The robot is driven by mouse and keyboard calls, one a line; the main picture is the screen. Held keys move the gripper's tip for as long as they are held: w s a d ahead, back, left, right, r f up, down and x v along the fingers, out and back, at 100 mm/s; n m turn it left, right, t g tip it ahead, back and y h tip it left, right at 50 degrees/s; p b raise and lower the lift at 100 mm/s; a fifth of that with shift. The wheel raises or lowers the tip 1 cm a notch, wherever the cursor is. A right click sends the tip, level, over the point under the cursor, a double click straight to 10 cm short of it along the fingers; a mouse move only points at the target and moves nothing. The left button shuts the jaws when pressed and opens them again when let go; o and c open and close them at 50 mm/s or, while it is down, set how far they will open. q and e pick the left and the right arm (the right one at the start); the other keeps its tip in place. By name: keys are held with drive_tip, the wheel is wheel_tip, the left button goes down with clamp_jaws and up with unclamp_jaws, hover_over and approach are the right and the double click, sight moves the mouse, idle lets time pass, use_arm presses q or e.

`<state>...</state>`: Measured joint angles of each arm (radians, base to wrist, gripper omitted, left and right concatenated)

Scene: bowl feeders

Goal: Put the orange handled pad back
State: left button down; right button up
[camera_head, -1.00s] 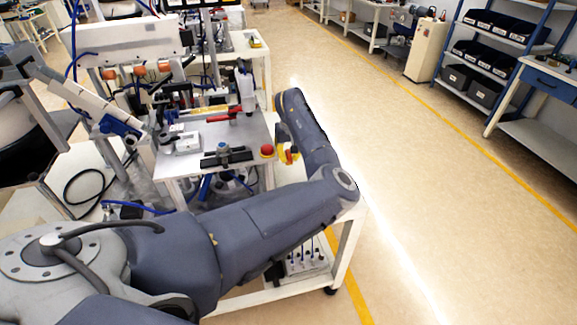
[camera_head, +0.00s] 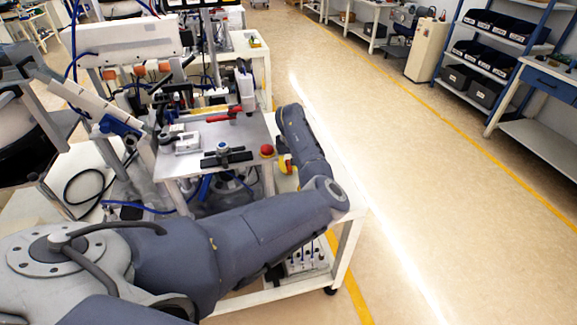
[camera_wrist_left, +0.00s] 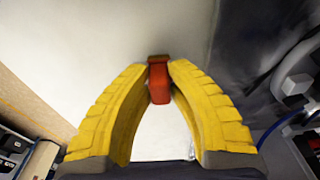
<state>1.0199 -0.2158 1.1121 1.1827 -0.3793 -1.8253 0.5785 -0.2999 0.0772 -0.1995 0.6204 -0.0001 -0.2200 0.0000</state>
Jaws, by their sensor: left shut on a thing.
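My left gripper (camera_head: 287,165) shows in the head view as yellow fingers, low beside the right edge of the metal worktable and partly hidden by my own forearm. In the left wrist view my left gripper (camera_wrist_left: 160,78) is shut, its two curved yellow fingers closing on an orange-red handle (camera_wrist_left: 160,84). The handle stands between the fingertips over a pale, plain surface. The pad itself cannot be made out under the handle. In the head view I cannot tell the handle clearly from the fingers. My right gripper is not in view.
A red round button (camera_head: 267,151) sits at the worktable's (camera_head: 243,137) right corner, close to my left gripper. A black fixture (camera_head: 226,157) is at its front edge. A white lower bench (camera_head: 347,240) extends below my arm. The floor (camera_head: 430,190) to the right is clear.

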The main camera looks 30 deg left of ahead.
sight(289, 172)
use_arm(q)
drive_tip(key=shift+f, duration=0.15)
drive_tip(key=c, duration=1.4)
unclamp_jaws()
drive_tip(key=shift+o, duration=0.2)
wheel_tip(289, 172, up, 12)
drive_tip(key=s+d, duration=0.1)
drive_tip(key=shift+r, duration=0.2)
